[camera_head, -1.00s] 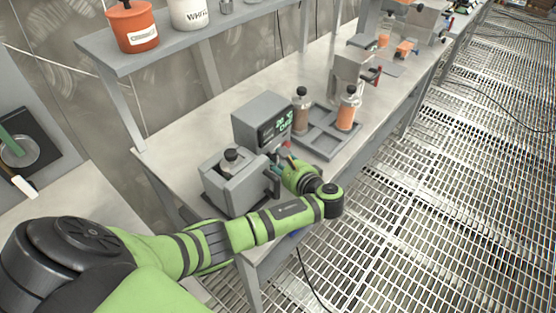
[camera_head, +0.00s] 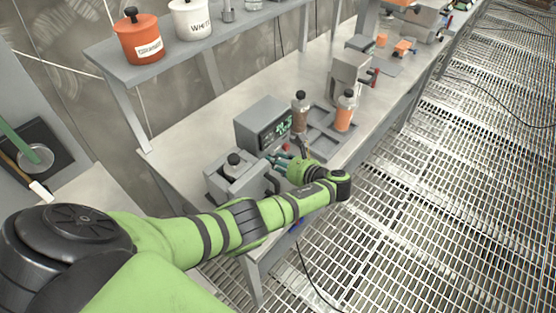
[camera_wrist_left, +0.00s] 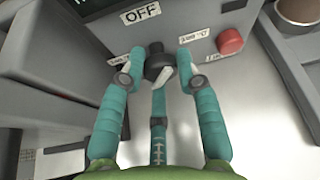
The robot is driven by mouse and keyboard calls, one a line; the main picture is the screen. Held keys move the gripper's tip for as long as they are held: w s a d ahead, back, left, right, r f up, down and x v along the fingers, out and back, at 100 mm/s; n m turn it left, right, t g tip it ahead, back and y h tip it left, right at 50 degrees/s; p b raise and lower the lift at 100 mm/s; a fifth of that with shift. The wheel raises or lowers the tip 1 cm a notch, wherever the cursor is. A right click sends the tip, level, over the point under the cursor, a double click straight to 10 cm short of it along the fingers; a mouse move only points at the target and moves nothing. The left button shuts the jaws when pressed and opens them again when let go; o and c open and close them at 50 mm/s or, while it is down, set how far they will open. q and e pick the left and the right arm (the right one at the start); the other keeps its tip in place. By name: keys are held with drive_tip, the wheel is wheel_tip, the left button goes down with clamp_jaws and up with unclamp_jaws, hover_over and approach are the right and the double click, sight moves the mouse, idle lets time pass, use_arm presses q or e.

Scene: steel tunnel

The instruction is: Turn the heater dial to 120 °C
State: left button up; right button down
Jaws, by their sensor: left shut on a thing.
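The heater (camera_head: 262,122) is a grey box with a dark front display (camera_head: 276,133) showing green characters too small to read. Its black dial (camera_wrist_left: 158,62) shows in the left wrist view, below an OFF label (camera_wrist_left: 140,13). A pale bar shows at the dial's lower side; its exact setting cannot be told. My left gripper (camera_wrist_left: 158,68) has its teal fingers on both sides of the dial and is shut on it. In the head view this gripper (camera_head: 280,160) is at the heater's front, and the dial is hard to make out. My right gripper is not in view.
A red button (camera_wrist_left: 230,41) sits right of the dial. A grey device with a black knob (camera_head: 234,170) stands close to my left forearm. A grey tray (camera_head: 318,141) holds a brown bottle and an orange bottle (camera_head: 344,114). A shelf with pots (camera_head: 138,38) hangs behind.

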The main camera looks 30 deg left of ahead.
use_arm(q)
drive_tip(key=shift+d+f, duration=0.25)
drive_tip(key=o, duration=1)
drive_tip(key=shift+o, duration=0.6)
drive_tip(key=shift+w, duration=0.1)
drive_tip(key=v, duration=1.2)
drive_tip(key=shift+w, duration=0.1)
